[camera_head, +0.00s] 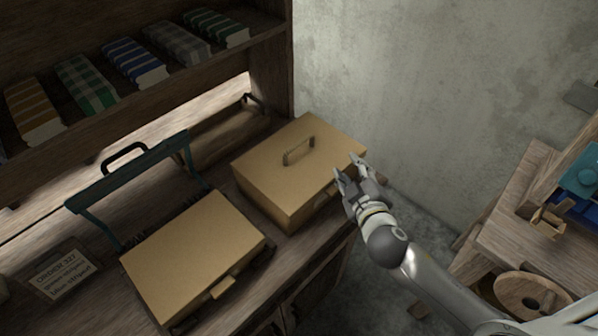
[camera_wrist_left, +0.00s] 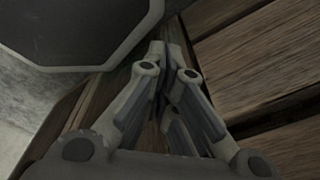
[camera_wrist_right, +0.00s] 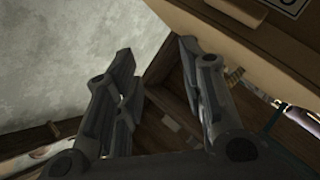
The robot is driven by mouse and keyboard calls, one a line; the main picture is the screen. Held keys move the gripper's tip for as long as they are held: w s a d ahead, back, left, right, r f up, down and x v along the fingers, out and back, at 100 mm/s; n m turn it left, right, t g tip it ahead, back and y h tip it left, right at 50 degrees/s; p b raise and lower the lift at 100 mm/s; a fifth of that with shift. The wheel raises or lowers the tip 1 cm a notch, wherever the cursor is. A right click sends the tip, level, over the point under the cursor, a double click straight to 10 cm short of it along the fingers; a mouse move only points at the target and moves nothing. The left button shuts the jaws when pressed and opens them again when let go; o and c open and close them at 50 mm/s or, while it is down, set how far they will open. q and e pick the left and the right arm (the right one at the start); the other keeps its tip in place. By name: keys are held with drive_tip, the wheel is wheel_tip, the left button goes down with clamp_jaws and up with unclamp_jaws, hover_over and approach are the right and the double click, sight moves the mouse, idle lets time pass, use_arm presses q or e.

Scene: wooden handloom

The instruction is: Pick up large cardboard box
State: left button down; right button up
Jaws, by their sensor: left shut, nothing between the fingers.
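A large tan cardboard box (camera_head: 275,185) with a handle on its lid stands at the right end of the dark wooden counter in the head view. My right gripper (camera_head: 348,165) is open and empty beside the box's right front corner. In the right wrist view the box (camera_wrist_right: 265,48) fills the upper right, close to one finger of the open gripper (camera_wrist_right: 157,50). I cannot tell whether that finger touches it. My left gripper (camera_wrist_left: 166,50) is shut and empty near dark wood in the left wrist view; it is out of the head view.
A second, flatter tan box (camera_head: 190,255) lies to the left, by a teal frame (camera_head: 130,170). An order sign (camera_head: 62,275) stands at far left. Folded cloths (camera_head: 135,62) fill the shelf above. A wooden loom (camera_head: 530,225) is at right, with floor between.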

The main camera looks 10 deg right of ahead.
sight(301, 140)
drive_tip(key=w+a+n+y, duration=0.1)
drive_tip(key=w+n+y, duration=0.1)
drive_tip(key=n, duration=0.3)
drive_tip(key=w+a+n+g+y, duration=0.1)
drive_tip(key=n+y, duration=0.3)
drive_tip(key=n, duration=0.1)
drive_tip(key=w+a+n+g+y, duration=0.1)
drive_tip(key=w+n+y, duration=0.1)
drive_tip(key=n, duration=0.4)
drive_tip(key=shift+w+a+r+y, duration=0.15)
drive_tip(key=shift+w+y, duration=0.15)
drive_tip(key=shift+y, duration=0.5)
drive_tip(key=p+x, duration=0.1)
drive_tip(key=x, duration=0.6)
drive_tip(key=b+x, duration=0.1)
drive_tip(key=x, duration=0.2)
drive_tip(key=shift+w+a+f, duration=0.15)
drive_tip(key=shift+w+f, duration=0.15)
drive_tip(key=shift+f, duration=0.15)
drive_tip(key=shift+s+r, duration=0.1)
drive_tip(key=shift+c, duration=1.1)
clamp_jaws()
